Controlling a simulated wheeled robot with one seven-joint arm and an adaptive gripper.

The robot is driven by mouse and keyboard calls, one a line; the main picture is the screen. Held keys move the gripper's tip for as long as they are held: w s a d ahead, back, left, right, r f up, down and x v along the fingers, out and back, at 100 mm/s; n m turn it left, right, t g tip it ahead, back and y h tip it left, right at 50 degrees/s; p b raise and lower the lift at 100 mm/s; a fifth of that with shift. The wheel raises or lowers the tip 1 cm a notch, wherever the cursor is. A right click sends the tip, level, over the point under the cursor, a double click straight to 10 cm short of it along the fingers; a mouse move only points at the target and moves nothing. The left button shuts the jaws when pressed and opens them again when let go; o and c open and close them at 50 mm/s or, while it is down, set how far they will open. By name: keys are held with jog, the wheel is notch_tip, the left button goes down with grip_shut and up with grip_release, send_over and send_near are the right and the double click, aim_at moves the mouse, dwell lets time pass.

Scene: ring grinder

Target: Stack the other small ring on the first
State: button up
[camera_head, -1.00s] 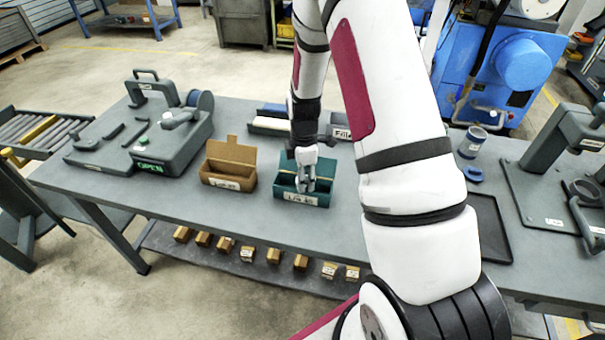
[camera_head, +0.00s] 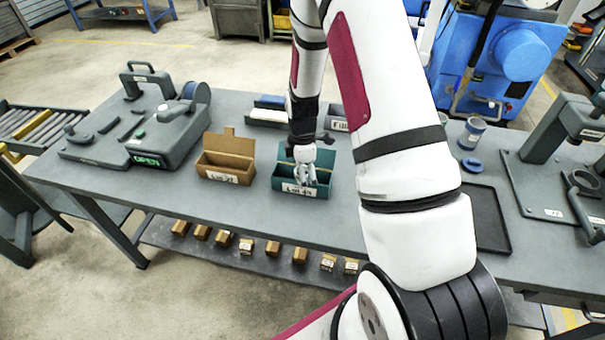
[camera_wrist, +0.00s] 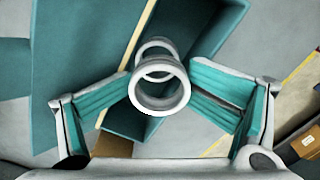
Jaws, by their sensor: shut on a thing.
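A small pale metal ring (camera_wrist: 160,92) is between the fingers of my gripper (camera_wrist: 166,92) in the wrist view. My gripper is shut on it. A second pale ring shape (camera_wrist: 155,46) shows just behind it, partly covered; I cannot tell whether the two touch. In the head view my gripper (camera_head: 306,178) is at the open teal box (camera_head: 263,182), which has a label on its front. The held ring is too small to make out there.
An open brown box (camera_head: 222,165) stands left of the teal one. A grey device with a green OPEN display (camera_head: 148,160) is further left. At right are a blue ring (camera_head: 472,165), a blue-and-grey cup-like part (camera_head: 471,133), a black tray (camera_head: 488,222) and a grey press (camera_head: 548,140).

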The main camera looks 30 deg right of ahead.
jog(key=shift+s+f, duration=0.1)
jog(key=shift+f, duration=0.2)
jog(key=o, duration=2.1)
jog(key=shift+c, duration=0.2)
jog(key=shift+r, duration=0.15)
notch_tip(320, 180, up, 7)
jog(key=p, duration=0.2)
jog(key=shift+s+a+p, duration=0.2)
jog(key=shift+a+p, duration=0.1)
jog(key=shift+p, duration=0.1)
